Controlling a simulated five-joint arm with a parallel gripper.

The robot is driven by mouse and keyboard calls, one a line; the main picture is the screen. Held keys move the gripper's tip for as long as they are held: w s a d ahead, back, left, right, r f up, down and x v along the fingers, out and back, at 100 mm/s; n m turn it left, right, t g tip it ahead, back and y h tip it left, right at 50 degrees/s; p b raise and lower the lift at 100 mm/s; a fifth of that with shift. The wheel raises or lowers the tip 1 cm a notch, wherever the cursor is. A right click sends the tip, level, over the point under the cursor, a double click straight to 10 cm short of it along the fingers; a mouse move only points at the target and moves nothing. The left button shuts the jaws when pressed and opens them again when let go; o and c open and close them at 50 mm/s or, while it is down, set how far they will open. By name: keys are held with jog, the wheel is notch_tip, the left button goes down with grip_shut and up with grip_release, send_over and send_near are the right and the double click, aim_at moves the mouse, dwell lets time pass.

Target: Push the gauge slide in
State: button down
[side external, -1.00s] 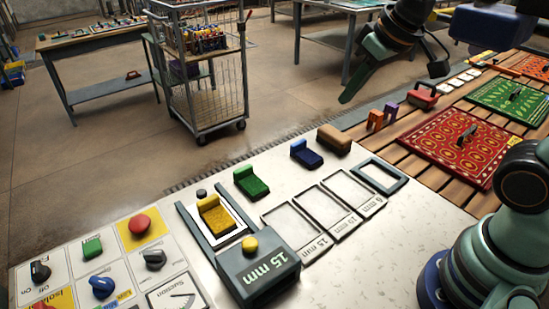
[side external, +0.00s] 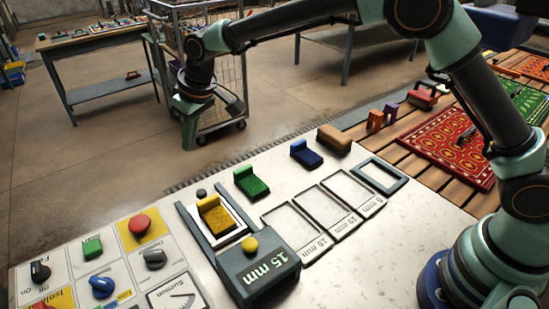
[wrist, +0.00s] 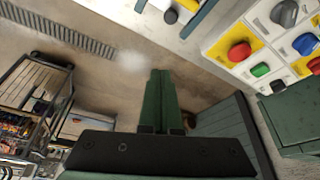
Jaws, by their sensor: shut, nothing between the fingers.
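The gauge slide (side external: 258,268) is a dark grey block marked "15 mm" with a yellow knob (side external: 250,245) on top. It sits at the near end of two dark rails (side external: 190,222) on the pale counter. My gripper (side external: 189,136) is shut and empty, pointing down beyond the counter's far edge, well away from the slide. In the wrist view its green fingers (wrist: 158,80) are together, with the rail ends at the top edge.
A control panel with a red button (side external: 139,224) and several knobs is left of the rails. A wire cart (side external: 215,85) stands on the floor behind my gripper.

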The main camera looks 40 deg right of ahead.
jog(key=x, duration=0.4)
jog(key=a+x, duration=0.1)
jog(key=x, duration=0.6)
jog(key=shift+a+f, duration=0.2)
jog(key=shift+f, duration=0.15)
jog(key=shift+s+f, duration=0.15)
jog(key=shift+s+d+f, duration=0.1)
jog(key=shift+s+d, duration=0.3)
jog(key=shift+s, duration=0.4)
jog(key=shift+s+d+f, duration=0.1)
jog(key=shift+s+d, duration=0.35)
jog(key=shift+s, duration=0.4)
jog(key=shift+y, duration=0.3)
jog(key=s, duration=1.4)
jog(key=shift+s, duration=0.35)
